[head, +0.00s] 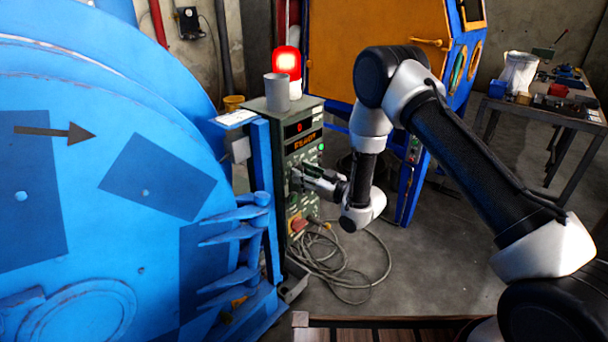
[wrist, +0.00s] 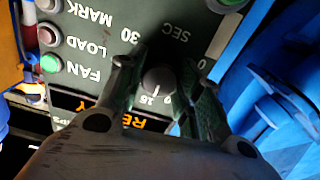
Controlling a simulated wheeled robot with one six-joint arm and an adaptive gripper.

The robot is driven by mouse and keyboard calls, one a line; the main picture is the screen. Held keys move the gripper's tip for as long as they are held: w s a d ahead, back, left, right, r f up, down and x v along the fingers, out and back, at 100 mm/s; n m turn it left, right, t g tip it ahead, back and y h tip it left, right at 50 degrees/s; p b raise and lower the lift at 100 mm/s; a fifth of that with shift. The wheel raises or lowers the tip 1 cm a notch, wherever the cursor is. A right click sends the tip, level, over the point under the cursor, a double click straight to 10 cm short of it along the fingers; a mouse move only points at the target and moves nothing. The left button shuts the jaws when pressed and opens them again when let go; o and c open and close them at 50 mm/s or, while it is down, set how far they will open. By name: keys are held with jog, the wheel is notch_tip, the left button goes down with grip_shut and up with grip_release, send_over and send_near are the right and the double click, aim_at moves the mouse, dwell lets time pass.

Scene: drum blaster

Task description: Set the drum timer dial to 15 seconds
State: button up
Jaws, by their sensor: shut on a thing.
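The timer dial (wrist: 158,79) is a dark round knob on the green panel, in the middle of the wrist view. The printed scale around it reads 30, 15 and 0, with SEC opposite the 15; the lettering looks turned over. A short pale mark on the knob appears to point at the 15. My gripper (wrist: 167,75) is shut on the dial, one finger on each side. In the head view my gripper (head: 298,180) reaches the front of the control box (head: 300,155), and the arm hides the dial there.
The display (head: 303,141) glows orange and seems to read READY. A lit red beacon (head: 287,65) and grey cup (head: 276,92) stand on the box. The blue drum (head: 100,240) is close on the left. Cables (head: 340,265) lie on the floor below.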

jog(key=o, duration=1)
jog(key=shift+o, duration=0.2)
jog(key=shift+s, duration=0.1)
jog(key=v, duration=1.2)
